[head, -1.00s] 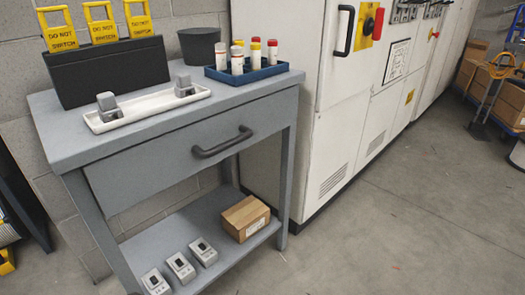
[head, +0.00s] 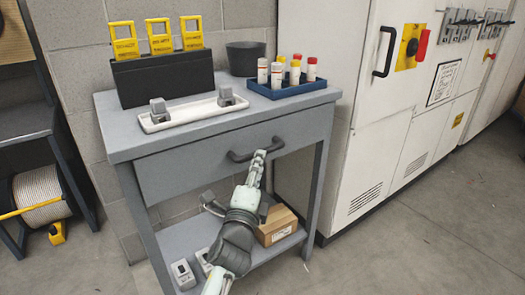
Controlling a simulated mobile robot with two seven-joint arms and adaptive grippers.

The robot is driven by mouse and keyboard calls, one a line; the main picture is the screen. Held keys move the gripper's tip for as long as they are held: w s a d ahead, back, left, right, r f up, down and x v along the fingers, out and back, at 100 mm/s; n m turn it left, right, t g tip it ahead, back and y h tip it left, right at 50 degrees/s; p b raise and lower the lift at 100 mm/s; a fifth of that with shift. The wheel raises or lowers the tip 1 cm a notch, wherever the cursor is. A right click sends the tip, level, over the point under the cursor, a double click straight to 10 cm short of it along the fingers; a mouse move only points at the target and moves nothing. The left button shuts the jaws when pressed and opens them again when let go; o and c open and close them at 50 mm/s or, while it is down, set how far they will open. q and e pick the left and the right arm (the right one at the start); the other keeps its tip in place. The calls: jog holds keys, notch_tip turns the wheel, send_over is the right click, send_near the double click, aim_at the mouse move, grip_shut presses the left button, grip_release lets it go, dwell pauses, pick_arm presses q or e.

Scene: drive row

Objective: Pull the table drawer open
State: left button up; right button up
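The grey table (head: 125,147) stands against the wall, with its drawer (head: 190,172) under the top. The drawer front looks flush with the frame, so the drawer appears closed. A dark bar handle (head: 240,156) runs across the drawer front. My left gripper (head: 258,160) reaches up from below, its fingertips at the right part of the handle and overlapping it in the head view. I cannot tell whether they touch it or close around it, as the fingers are seen nearly in line. My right gripper is not in view.
On the tabletop are a black box with yellow tags (head: 165,78), a white tray (head: 195,112), a dark pot (head: 245,58) and a blue rack (head: 290,90) with several small bottles. A cardboard box (head: 278,228) sits on the lower shelf. White cabinets (head: 385,130) stand right; floor is clear in front.

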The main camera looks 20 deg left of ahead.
pick_arm(q)
jog(key=w, duration=0.5)
jog(key=shift+w+a+r, duration=0.35)
jog(key=shift+w, duration=0.05)
jog(key=shift+c, duration=0.6)
grip_shut()
